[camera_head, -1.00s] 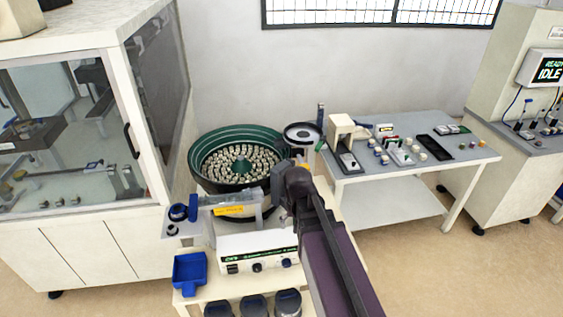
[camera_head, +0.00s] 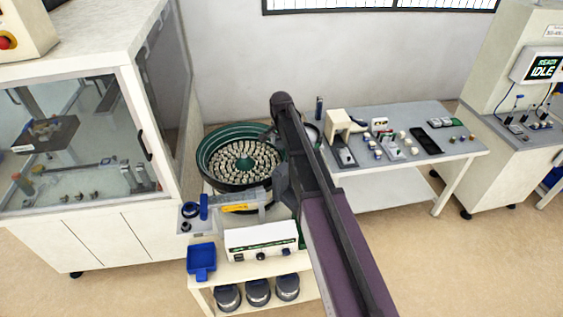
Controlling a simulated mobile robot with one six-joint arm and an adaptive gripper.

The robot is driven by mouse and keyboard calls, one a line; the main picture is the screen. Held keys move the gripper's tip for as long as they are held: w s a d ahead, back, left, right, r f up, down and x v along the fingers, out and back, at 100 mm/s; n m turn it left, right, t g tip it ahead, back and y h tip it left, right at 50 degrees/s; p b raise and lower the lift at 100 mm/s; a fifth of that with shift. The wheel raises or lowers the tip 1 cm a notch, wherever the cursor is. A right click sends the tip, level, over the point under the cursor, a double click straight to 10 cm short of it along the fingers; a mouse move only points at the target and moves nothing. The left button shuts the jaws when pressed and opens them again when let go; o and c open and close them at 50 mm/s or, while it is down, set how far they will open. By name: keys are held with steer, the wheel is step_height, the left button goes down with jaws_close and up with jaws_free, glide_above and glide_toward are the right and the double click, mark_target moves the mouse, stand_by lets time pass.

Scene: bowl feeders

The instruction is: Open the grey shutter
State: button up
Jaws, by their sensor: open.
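My gripper (camera_head: 283,184) is a dark shape beside my purple arm, close to the right end of a grey track (camera_head: 238,199) with a yellow label. It is open, with nothing visible in it; its fingertips are hard to make out. The track runs in front of the green bowl feeder (camera_head: 204,146), which is full of small pale parts. I cannot pick out the grey shutter for certain; my arm hides part of this area.
A white controller box (camera_head: 260,240) and a blue tray (camera_head: 201,258) stand in front of the track. A glass-fronted cabinet (camera_head: 95,60) is close on the left. A grey-topped table (camera_head: 455,155) with small parts stands right. Bare floor is at lower right.

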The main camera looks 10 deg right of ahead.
mark_target(281, 168)
steer(key=shift+w+r, duration=0.35)
steer(key=shift+w, duration=0.15)
steer(key=shift+f, duration=0.1)
step_height(281, 168, down, 14)
steer(key=b, duration=1.3)
steer(key=shift+r+b, duration=0.2)
steer(key=shift+b, duration=0.1)
